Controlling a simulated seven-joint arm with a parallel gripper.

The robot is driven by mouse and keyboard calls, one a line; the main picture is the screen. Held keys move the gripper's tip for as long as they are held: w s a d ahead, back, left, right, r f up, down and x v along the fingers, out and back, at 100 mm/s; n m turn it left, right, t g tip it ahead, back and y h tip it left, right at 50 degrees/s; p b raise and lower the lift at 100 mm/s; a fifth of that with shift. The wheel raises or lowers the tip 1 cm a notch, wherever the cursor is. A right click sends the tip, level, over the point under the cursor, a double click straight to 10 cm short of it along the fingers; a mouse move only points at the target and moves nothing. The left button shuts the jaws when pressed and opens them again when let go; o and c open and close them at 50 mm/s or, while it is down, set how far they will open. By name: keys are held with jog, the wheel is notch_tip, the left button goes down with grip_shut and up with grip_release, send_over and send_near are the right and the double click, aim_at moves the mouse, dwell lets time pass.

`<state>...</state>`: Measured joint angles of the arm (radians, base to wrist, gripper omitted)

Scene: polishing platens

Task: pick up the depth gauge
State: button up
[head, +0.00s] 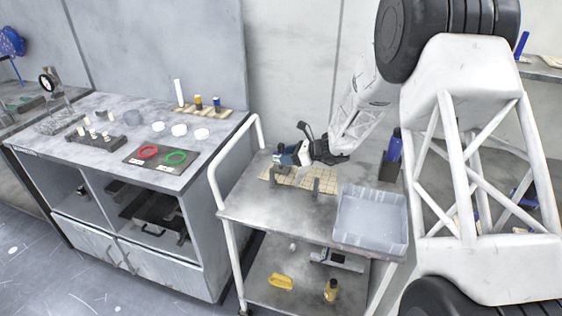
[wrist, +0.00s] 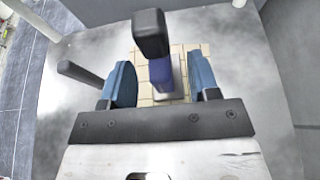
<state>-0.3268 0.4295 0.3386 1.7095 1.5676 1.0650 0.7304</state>
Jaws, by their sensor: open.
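My gripper (head: 287,156) is over the middle cart, low above a tan gridded mat (head: 326,186). In the wrist view its two blue fingers (wrist: 162,80) are apart. Between them is a blue-violet piece with a grey side (wrist: 159,72), which seems to be the depth gauge; its full shape is hidden. I cannot tell whether the fingers touch it. A dark block (wrist: 149,35) rises close to the camera just beyond it. In the head view my gripper covers most of this spot.
A grey-blue tray (head: 371,243) sits at the cart's front right. A blue bottle (head: 395,148) stands behind it. The cart's white handle (head: 214,180) is at left. A bench (head: 105,165) with small parts stands further left.

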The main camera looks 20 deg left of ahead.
aim_at(273, 158)
jog(key=shift+x, duration=1.55)
jog(key=shift+c, duration=0.3)
